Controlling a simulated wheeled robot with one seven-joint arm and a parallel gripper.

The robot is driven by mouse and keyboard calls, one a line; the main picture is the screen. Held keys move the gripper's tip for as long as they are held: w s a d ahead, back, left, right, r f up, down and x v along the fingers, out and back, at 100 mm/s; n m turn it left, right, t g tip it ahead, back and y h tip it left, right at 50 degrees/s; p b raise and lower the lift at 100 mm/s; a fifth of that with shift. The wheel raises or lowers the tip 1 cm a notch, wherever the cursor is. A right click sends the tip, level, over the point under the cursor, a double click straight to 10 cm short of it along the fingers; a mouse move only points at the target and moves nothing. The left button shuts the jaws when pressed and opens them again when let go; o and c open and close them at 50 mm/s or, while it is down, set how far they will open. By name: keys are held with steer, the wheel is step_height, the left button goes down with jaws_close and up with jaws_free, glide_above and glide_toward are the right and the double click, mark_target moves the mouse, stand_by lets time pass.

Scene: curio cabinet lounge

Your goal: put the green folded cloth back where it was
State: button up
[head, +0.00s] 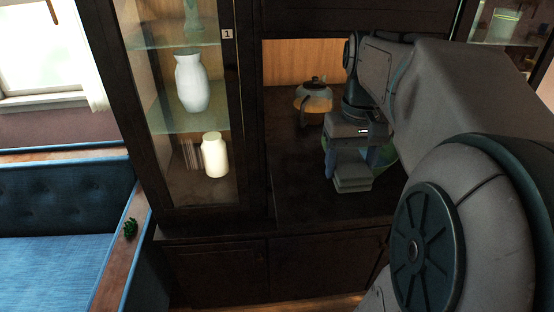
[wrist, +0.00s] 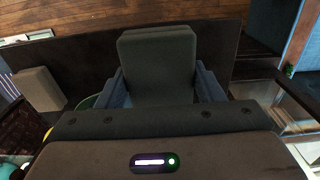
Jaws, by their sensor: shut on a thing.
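My gripper (head: 352,178) is over the dark counter (head: 300,200) of the cabinet, right of the kettle. It is shut on a blue-grey thing (head: 382,155), mostly hidden behind a finger. In the wrist view, its edges (wrist: 208,84) show on both sides of the broad grey finger (wrist: 158,65). Its colour looks blue-grey rather than green, and I cannot tell whether it is the folded cloth. No other clearly green folded cloth shows. I cannot tell whether the held thing touches the counter.
A kettle (head: 314,97) stands behind my gripper. A green rounded rim (head: 393,168) shows just right of it. In the wrist view a grey block (wrist: 38,89) lies at the left. The glass case (head: 188,120) holds white vases. A dark green object (head: 130,228) sits on the sofa arm.

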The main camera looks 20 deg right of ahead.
steer(key=p, duration=0.1)
glide_above(304, 192)
step_height(304, 192, down, 6)
steer(key=shift+s+r, duration=0.1)
steer(key=shift+r, duration=0.05)
steer(key=shift+f, duration=2.1)
steer(key=shift+f, duration=0.2)
steer(key=o, duration=1.3)
steer(key=shift+c, duration=0.2)
steer(key=shift+r, duration=0.1)
